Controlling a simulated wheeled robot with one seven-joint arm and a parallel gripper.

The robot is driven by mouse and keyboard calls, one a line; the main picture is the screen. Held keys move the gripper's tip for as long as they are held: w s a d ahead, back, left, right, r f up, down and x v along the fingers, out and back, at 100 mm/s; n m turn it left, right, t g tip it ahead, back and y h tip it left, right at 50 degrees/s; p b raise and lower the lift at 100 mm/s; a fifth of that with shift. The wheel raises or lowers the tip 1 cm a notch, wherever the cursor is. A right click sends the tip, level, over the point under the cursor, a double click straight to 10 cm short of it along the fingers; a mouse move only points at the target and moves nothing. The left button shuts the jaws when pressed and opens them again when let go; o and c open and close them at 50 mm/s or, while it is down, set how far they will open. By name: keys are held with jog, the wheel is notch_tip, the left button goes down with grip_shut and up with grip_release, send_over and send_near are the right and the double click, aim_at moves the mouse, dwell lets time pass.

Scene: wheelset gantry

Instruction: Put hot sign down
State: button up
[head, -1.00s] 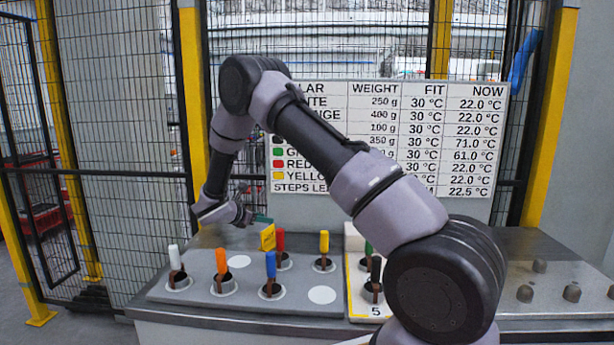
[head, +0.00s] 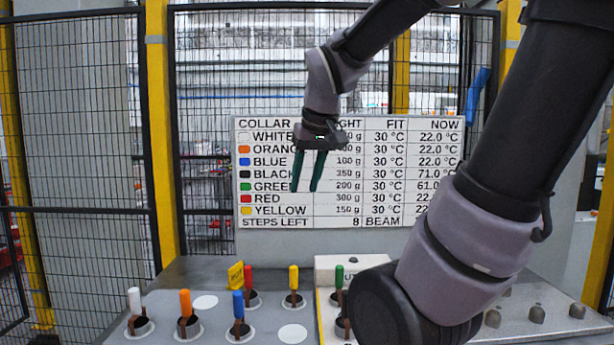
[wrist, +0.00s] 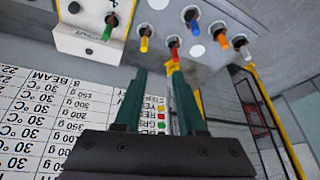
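The hot sign, a small yellow tent-like plate (head: 235,275), stands on the grey slab behind the blue-handled collar and left of the red-handled one. Its lettering is too small to read. It also shows in the wrist view as a yellow patch (wrist: 172,66), partly hidden by a fingertip. My gripper (head: 306,188) hangs in the air in front of the board, well above the sign, with its green fingers pointing down. The fingers are apart with nothing between them; the wrist view shows the same gap (wrist: 160,75).
White, orange (head: 185,304), blue (head: 238,304), red and yellow (head: 293,277) handled collars stand on the slab, with bare white spots (head: 205,302). A white fixture (head: 350,262) with a green-handled collar (head: 339,276) is to the right, partly behind my arm. A board (head: 270,222) stands behind.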

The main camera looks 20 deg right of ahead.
jog(key=s+m, duration=0.1)
jog(key=s+a+r+m+t+y, duration=0.1)
jog(key=s, duration=0.1)
jog(key=s+m+t, duration=0.1)
jog(key=s, duration=0.1)
jog(key=shift+a+r+y, duration=0.35)
jog(key=shift+r+y, duration=0.05)
dwell(1.0)
